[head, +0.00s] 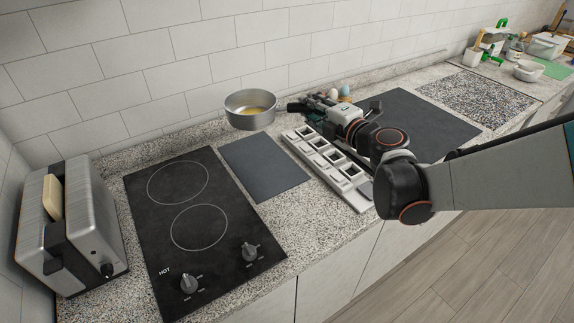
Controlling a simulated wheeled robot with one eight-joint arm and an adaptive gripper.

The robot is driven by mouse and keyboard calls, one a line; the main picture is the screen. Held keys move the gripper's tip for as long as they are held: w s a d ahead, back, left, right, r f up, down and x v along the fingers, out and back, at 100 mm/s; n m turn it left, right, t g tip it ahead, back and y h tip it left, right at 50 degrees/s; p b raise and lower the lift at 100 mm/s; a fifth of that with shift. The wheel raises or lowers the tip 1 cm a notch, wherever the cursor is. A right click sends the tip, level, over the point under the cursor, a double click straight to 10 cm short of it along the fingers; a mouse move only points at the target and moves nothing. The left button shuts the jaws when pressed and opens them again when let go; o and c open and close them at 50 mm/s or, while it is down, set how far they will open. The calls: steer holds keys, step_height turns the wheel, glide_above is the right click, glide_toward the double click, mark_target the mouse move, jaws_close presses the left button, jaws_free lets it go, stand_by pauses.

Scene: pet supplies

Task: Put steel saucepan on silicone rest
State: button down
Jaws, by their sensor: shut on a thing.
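The steel saucepan (238,117) is at the back of the counter, near the tiled wall. It looks upright, with something yellow inside. Its dark handle points right, to my gripper (306,106), which is shut on it. The fingers hide part of the handle. A small dark grey mat (264,167), which looks like the silicone rest, lies flat between the hob and the white tray. The pan appears just behind and above the mat's far edge in the picture. I cannot tell its exact height above the counter.
A black hob (205,258) marked HOT lies left of the mat, with a toaster (75,225) beyond it. A white compartment tray (328,166) is right of the mat. Egg-like objects (345,91) stand behind my gripper. A large dark panel (425,118) lies farther right.

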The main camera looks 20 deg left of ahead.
step_height(320, 180, down, 19)
steer(key=b, duration=0.7)
steer(key=shift+w+f, duration=0.1)
steer(key=shift+f, duration=0.05)
steer(key=c, duration=1.5)
jaws_free()
steer(key=shift+o, duration=0.4)
